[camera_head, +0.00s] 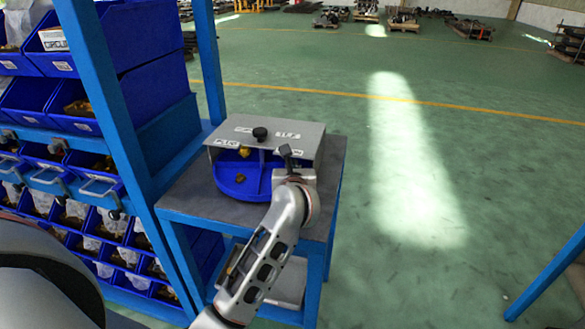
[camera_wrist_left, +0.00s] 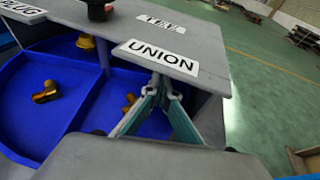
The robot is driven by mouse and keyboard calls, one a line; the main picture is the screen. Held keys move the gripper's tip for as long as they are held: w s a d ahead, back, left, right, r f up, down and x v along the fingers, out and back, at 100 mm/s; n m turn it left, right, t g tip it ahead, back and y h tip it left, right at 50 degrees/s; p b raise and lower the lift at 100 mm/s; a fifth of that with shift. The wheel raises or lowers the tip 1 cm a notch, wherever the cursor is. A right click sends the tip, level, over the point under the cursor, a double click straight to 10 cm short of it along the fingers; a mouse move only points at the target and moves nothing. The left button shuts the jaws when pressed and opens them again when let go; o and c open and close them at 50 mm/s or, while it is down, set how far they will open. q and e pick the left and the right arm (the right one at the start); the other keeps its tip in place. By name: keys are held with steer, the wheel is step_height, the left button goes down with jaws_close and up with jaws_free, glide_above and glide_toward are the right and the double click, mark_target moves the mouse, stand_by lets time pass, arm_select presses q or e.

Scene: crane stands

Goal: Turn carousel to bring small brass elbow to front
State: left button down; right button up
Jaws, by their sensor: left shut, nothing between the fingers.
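The carousel (camera_head: 230,190) is a blue round tray with upright dividers under a grey cover plate (camera_head: 300,138); it also fills the left of the left wrist view (camera_wrist_left: 75,72). A brass fitting (camera_wrist_left: 46,92) lies in one compartment; its bend looks elbow-like, but I cannot be sure. Another brass piece (camera_wrist_left: 86,42) sits further back, and a third (camera_wrist_left: 130,102) is partly hidden by a finger. My left gripper (camera_wrist_left: 166,84) is shut and empty, fingers reaching into the tray's right part under the UNION label. Contact with a divider cannot be told. My right gripper is out of view.
A black knob (camera_head: 260,134) stands on the cover plate. The carousel rests on a grey-topped table (camera_head: 190,195) with blue legs. A blue rack of bins (camera_head: 70,120) stands close at the left. Open green floor (camera_head: 450,160) lies at the right.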

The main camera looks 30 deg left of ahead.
arm_select(q)
steer(key=shift+w+a, duration=0.2)
steer(key=shift+w, duration=0.4)
steer(key=shift+w+a, duration=0.15)
steer(key=shift+w, duration=0.45)
steer(key=shift+w+a+b, duration=0.1)
steer(key=shift+w+b, duration=0.1)
steer(key=shift+b, duration=0.1)
